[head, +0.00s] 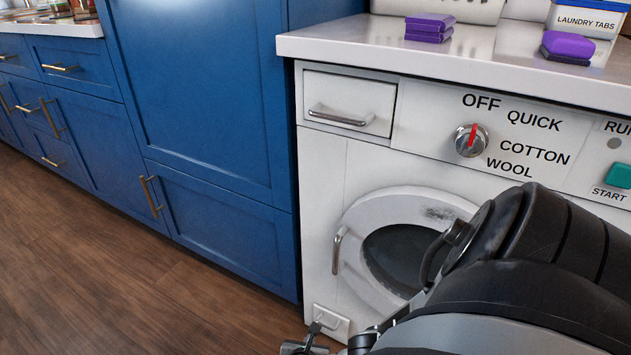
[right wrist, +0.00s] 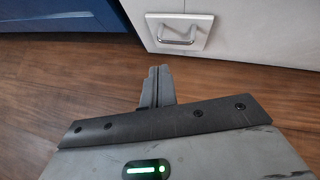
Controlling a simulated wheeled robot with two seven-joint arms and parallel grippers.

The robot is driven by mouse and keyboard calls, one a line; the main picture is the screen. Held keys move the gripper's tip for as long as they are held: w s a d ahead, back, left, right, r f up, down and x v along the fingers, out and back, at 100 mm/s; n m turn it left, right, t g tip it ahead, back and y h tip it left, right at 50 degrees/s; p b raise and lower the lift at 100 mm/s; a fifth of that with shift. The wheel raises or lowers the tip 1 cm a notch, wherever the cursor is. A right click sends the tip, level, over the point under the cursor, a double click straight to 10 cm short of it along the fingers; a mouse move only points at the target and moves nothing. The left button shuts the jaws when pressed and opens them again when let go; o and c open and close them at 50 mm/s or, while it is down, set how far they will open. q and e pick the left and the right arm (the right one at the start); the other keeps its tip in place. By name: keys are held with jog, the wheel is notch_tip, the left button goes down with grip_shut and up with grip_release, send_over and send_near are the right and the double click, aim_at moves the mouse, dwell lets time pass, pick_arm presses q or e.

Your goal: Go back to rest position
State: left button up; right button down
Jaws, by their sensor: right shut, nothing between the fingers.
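My right arm crosses the lower right of the head view, in front of the white washing machine (head: 322,230). My right gripper (right wrist: 159,72) is shut and empty in the right wrist view, its fingers together above the wood floor. It points toward a small white flap with a metal handle (right wrist: 180,36) at the machine's base, and looks apart from it. In the head view only part of this gripper shows at the bottom edge, near the same flap (head: 331,320). My left gripper is in neither view.
The washer's round door (head: 365,221) is partly hidden by my arm. Blue cabinets (head: 210,100) with brass handles stand to the left. Purple blocks (head: 429,27) and a laundry tabs box (head: 585,20) are on the white countertop (head: 345,40). The wood floor (head: 110,270) at left is clear.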

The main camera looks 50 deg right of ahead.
pick_arm(q)
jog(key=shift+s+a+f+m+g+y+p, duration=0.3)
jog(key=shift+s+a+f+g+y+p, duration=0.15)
jog(key=shift+p, duration=0.3)
pick_arm(e)
jog(key=shift+v, duration=1.8)
